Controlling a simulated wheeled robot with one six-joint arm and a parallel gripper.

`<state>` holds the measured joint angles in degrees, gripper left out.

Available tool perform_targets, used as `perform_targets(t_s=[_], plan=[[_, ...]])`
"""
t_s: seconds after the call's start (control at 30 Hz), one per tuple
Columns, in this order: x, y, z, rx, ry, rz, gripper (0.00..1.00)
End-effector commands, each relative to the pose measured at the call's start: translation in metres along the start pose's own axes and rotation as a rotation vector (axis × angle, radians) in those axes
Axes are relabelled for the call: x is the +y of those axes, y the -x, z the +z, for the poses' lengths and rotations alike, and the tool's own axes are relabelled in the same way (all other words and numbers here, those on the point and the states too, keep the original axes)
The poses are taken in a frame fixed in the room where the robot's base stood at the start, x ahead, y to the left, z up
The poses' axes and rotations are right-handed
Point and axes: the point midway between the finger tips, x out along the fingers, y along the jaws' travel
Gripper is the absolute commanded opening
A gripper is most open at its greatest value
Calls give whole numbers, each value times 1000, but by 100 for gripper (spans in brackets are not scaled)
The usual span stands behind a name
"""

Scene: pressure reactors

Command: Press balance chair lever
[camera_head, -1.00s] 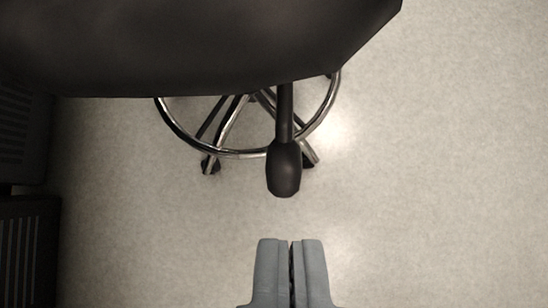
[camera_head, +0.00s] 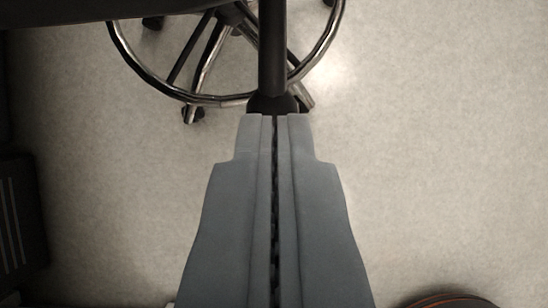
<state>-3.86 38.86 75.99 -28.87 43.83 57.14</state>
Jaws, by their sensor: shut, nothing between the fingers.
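The chair lever (camera_head: 272,50) is a dark rod that comes down from the top edge of the view and ends in a black knob (camera_head: 270,103). My gripper (camera_head: 275,116) is shut and empty, its two grey fingers side by side. The fingertips overlap the knob in the picture and hide most of it. I cannot tell whether they touch it or are above it. The dark chair seat (camera_head: 90,10) shows only as a strip at the top left.
A chrome foot ring (camera_head: 150,82) and chair legs with casters (camera_head: 193,114) stand below the seat. Dark ridged equipment (camera_head: 18,225) is along the left edge. A round dark object with an orange rim (camera_head: 450,301) is at the bottom right. The pale floor at right is clear.

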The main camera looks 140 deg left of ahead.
Motion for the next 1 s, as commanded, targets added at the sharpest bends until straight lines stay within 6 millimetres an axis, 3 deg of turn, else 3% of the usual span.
perform_targets(t_s=[0.1, 0.3, 0.87, 1.0], plan=[[0, -19, 4, -1, 0, 0, 0], [0, -35, 21, 0, 0, -1, 0], [0, -42, 29, -1, 0, 0, 0], [0, -54, 39, -1, 1, 0, 0]])
